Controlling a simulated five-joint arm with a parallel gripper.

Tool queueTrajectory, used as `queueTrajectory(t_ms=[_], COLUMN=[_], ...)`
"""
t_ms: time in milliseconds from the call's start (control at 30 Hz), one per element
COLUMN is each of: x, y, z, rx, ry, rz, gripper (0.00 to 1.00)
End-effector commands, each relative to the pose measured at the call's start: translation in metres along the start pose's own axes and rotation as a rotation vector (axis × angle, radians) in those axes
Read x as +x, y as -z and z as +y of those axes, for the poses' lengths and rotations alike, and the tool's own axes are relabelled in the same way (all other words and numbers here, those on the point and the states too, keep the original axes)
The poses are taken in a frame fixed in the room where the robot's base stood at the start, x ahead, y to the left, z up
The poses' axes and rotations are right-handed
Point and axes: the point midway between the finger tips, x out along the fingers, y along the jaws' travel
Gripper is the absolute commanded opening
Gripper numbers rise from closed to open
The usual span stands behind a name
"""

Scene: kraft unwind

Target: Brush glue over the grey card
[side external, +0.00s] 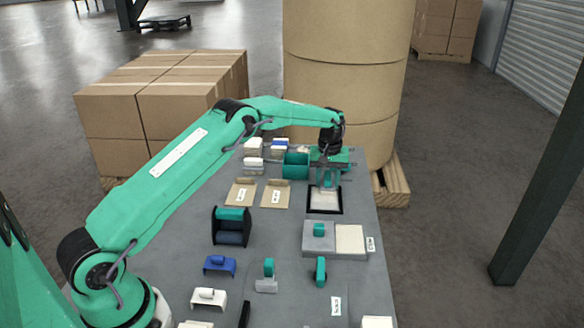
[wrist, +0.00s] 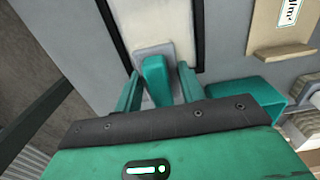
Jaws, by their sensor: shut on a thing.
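My gripper (side external: 327,183) is low over a pale panel in a black frame (side external: 325,201) towards the far right of the table. In the wrist view, the gripper (wrist: 159,72) is shut on a teal handle (wrist: 155,75) with a flat grey pad (wrist: 154,48) at its end. The pad overlaps the pale panel (wrist: 155,18); I cannot tell whether it touches it. A grey square (side external: 309,244), possibly the grey card, lies nearer me with a teal knob (side external: 319,229) on it. A cream square (side external: 350,240) adjoins its right side.
A teal container (side external: 295,166) stands left of my gripper. Two tan cards (side external: 276,194) lie left of the frame. A black stand with a teal roller (side external: 231,224) and small teal-handled tools (side external: 320,270) are nearer. A large kraft roll (side external: 345,75) stands behind the table.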

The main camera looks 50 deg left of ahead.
Motion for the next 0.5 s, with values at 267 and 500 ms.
queueTrajectory(t_ms=[267,500], x=[0.0,0.0], y=[-0.015,-0.025], z=[0.001,0.0], rx=[0.001,0.0], ry=[-0.001,-0.001], rz=[0.001,0.001], gripper=[0.21,0.21])
